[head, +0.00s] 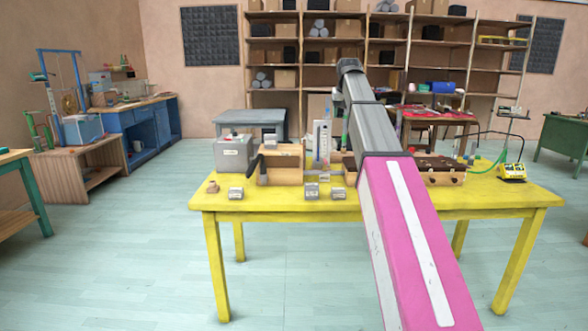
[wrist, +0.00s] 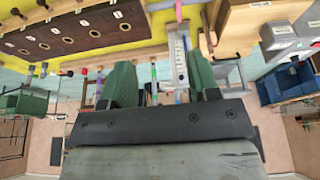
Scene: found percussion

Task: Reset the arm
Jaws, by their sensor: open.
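My arm reaches out over the yellow table (head: 490,196), its pink link in front and grey links rising behind. My gripper (wrist: 160,82) shows in the wrist view with two green fingers set wide apart. The gripper is open and no object is held between the fingers. A white labelled upright piece (wrist: 178,58) shows in the gap, beyond the fingers; I cannot tell its distance. The wrist picture looks upside down, with the yellow table at the top. In the head view my arm hides most of the gripper and part of the table.
On the table stand a grey box (head: 233,153), a wooden box (head: 281,170) with a dark handle, several small labelled blocks, a wooden case with holes (head: 440,178) and a yellow device (head: 511,172). Shelves (head: 300,46) line the back wall. The left floor (head: 120,250) is clear.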

